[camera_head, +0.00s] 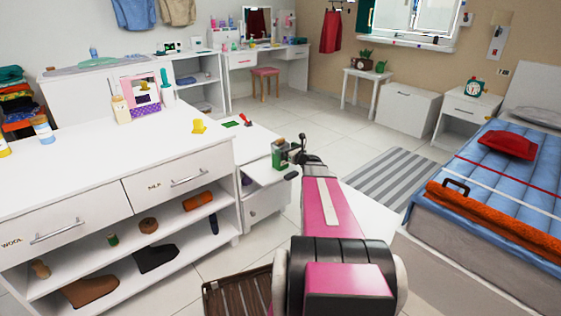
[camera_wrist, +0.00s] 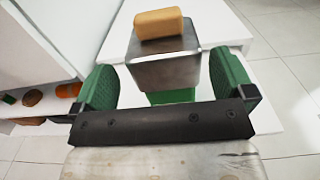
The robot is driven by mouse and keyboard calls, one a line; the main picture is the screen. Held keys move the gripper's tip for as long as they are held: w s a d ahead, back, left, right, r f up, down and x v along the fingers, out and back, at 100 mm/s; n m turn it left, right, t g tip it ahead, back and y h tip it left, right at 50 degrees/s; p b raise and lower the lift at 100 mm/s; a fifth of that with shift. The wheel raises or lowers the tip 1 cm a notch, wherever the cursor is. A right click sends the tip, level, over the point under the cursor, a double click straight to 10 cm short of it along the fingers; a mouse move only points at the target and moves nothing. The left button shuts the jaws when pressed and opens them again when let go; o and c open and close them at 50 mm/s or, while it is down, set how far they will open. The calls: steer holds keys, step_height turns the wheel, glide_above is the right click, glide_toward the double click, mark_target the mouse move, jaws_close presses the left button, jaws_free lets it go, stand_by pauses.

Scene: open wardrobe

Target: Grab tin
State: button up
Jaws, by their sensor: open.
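A grey metal tin (camera_wrist: 165,68) with a tan block (camera_wrist: 159,22) on top shows in the wrist view, above a white surface (camera_wrist: 200,18). My gripper (camera_wrist: 165,82) is open, with one green finger on each side of the tin and a gap to it on both sides. A green patch shows just below the tin; I cannot tell what it belongs to. In the head view my gripper (camera_head: 287,157) is over the low white cabinet, where the tin is too small and partly hidden to make out clearly.
A long white dresser (camera_head: 75,160) with open shelves stands at the left. The low white cabinet (camera_head: 264,205) is beside its right end. A brown slatted crate (camera_head: 236,298) is on the floor near my arm.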

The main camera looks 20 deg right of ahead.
steer(key=shift+f+x, duration=0.15)
steer(key=shift+x, duration=1.2)
steer(key=shift+f+x, duration=0.15)
steer(key=shift+x, duration=1.2)
steer(key=shift+d, duration=0.2)
steer(key=c, duration=1.1)
